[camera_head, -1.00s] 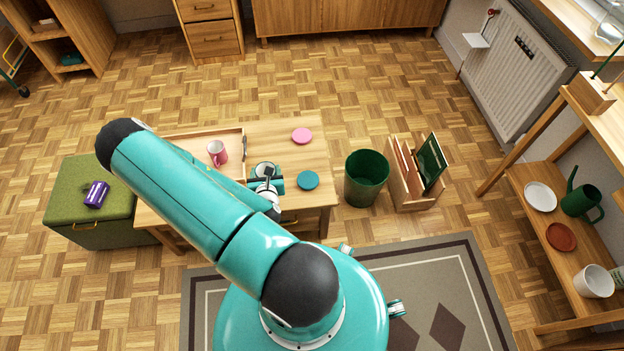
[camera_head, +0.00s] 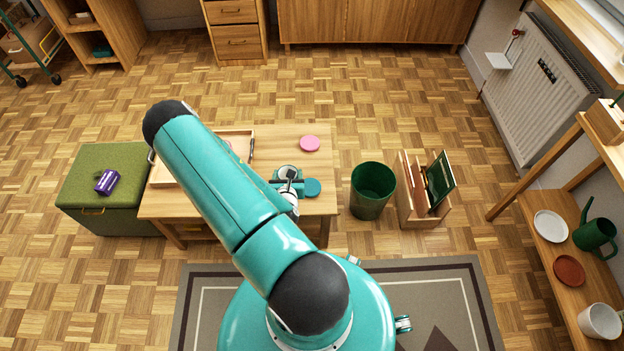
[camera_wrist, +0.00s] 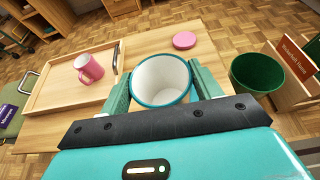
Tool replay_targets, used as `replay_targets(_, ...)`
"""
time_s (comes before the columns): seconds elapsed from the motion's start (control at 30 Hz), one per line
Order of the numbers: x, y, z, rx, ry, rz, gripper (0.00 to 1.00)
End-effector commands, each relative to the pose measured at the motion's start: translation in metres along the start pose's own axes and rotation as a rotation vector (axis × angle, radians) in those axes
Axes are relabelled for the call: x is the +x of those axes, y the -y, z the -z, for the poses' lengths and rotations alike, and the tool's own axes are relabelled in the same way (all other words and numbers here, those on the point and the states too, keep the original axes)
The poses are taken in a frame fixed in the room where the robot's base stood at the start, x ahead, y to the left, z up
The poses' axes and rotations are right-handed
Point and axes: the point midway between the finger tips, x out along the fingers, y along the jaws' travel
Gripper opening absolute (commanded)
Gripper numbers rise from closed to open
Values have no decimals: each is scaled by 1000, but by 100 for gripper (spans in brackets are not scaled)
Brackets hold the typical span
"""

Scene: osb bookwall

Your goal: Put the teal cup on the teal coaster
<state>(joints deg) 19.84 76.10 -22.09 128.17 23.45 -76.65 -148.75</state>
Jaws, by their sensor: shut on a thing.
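The teal cup (camera_wrist: 161,82), white inside with a teal rim, sits between the fingers of my gripper (camera_wrist: 160,88), which is shut on it. In the head view my gripper (camera_head: 289,182) is over the right part of the low table, just left of the teal coaster (camera_head: 312,187). The cup's white opening (camera_head: 287,172) shows there, partly covered by my gripper. I cannot tell how high the cup is above the table.
A pink coaster (camera_head: 310,143) lies at the table's back. A wooden tray (camera_wrist: 50,98) with a pink mug (camera_wrist: 88,68) is on the left. A green bin (camera_head: 372,190) and a wooden file holder (camera_head: 425,205) stand right of the table.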

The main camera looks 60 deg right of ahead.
Motion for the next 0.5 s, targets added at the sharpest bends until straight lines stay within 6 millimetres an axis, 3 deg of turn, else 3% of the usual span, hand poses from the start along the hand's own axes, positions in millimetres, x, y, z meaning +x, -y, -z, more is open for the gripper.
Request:
replay_targets(0.27, 44, 42, 8, 3, 4, 2, 34)
replay_targets(0.5, 81, 69, 37, 3, 3, 1, 34)
